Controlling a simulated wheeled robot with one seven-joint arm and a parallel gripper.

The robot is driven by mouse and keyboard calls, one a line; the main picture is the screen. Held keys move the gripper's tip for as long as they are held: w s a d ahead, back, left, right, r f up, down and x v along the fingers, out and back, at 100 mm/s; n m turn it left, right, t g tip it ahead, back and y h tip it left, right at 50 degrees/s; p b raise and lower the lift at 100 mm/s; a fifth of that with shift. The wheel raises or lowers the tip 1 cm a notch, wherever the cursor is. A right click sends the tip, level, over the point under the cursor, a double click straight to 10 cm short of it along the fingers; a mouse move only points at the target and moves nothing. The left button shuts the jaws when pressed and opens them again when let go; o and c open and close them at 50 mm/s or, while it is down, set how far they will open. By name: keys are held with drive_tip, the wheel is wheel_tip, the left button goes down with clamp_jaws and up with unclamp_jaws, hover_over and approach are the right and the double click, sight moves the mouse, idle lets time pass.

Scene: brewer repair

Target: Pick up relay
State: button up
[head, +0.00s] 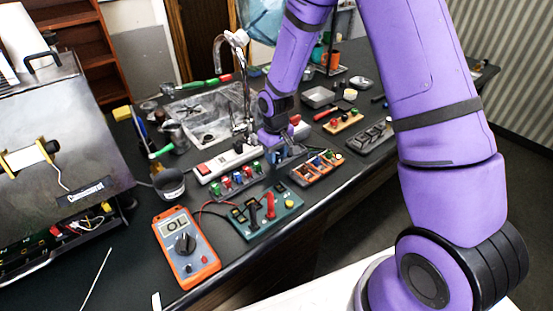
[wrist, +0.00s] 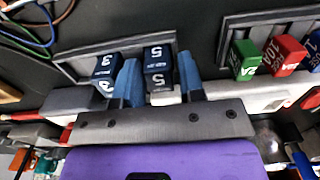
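Two dark blue relays stand in a grey holder (wrist: 85,57) in the wrist view. One is marked 3 (wrist: 105,70) and the other is marked 5 (wrist: 158,68). My gripper (wrist: 160,75) has two blue fingers, set apart. In this view the relay marked 5 lies between them, with a narrow gap on each side. The left finger is between the two relays. I cannot tell how far down the fingers reach. In the head view my gripper (head: 284,152) is low over the bench, and the relays are mostly hidden behind it.
A rack with green, red and blue fuses (wrist: 272,55) is close by in the wrist view.

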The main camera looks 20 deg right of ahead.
clamp_jaws()
drive_tip(key=shift+r, duration=0.1)
